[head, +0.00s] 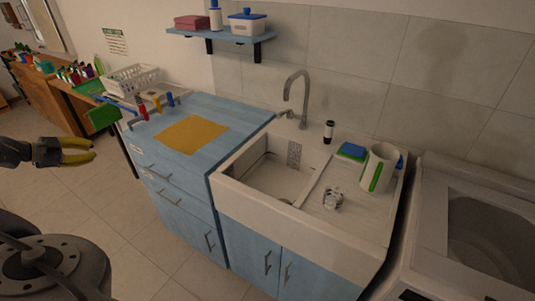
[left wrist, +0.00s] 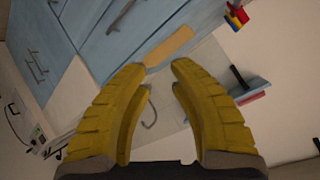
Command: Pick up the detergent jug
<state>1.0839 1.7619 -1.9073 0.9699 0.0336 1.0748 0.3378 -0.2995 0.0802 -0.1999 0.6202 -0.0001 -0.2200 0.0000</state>
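A white jug-like container (head: 379,166) with a green stripe stands upright on the right side of the sink's drainboard in the head view; I take it as the detergent jug, but no readable label confirms this. The jug cannot be made out in that view. My right gripper is not in view.
The white sink (head: 235,196) has a curved faucet (head: 297,95). An orange mat (head: 190,134) lies on the blue counter. A washing machine (head: 432,235) stands at right.

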